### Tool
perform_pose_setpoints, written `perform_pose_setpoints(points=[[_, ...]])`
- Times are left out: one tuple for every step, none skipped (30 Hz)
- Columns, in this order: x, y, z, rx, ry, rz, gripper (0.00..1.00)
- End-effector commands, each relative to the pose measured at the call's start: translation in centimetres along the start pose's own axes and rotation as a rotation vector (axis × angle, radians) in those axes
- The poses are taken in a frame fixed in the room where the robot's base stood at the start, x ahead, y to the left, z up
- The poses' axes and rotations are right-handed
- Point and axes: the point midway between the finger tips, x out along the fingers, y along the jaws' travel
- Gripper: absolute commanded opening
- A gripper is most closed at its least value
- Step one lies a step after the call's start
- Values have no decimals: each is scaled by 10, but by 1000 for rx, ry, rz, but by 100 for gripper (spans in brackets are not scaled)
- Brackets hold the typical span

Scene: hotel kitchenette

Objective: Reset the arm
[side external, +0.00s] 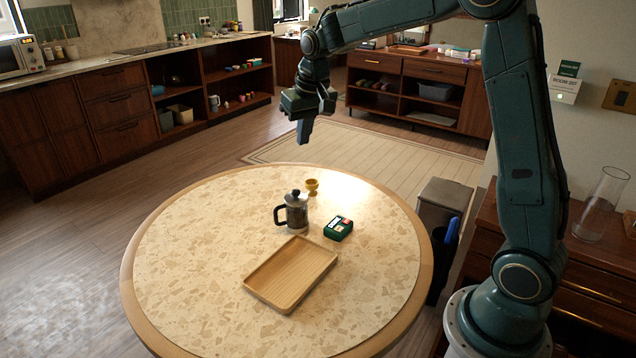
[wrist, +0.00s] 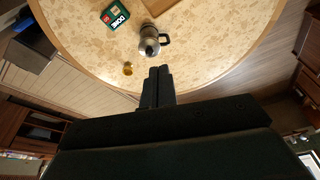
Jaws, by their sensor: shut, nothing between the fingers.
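My gripper (side external: 304,131) hangs above the far edge of the round table (side external: 190,290), pointing down, apart from everything on it. In the wrist view my gripper (wrist: 158,72) shows its two fingers pressed together with nothing between them. The arm is raised and bent over from the right side of the side view.
The table's left part is bare. A glass carafe (side external: 600,205) stands on the right cabinet. A grey bin (side external: 445,195) stands behind the table.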

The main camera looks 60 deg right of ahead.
Motion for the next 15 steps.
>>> perform_pose_setpoints(points=[[-13,-2,10,-14,12,-5,0],[-19,-4,15,-22,17,-7,0],[-27,-5,22,-32,23,-11,0],[-33,-6,28,-40,29,-13,0],[-38,-7,34,-47,33,-16,0],[-46,-8,42,-56,39,-19,0],[-51,-9,47,-63,44,-21,0],[-56,-9,54,-70,49,-24,0],[-63,-10,62,-80,56,-27,0],[-67,-11,68,-88,61,-29,0],[-71,-11,74,-96,65,-32,0],[-77,-12,82,-106,72,-35,0],[-81,-12,89,-113,77,-37,0],[-85,-12,95,-120,83,-40,0],[-90,-12,104,-130,89,-43,0]])
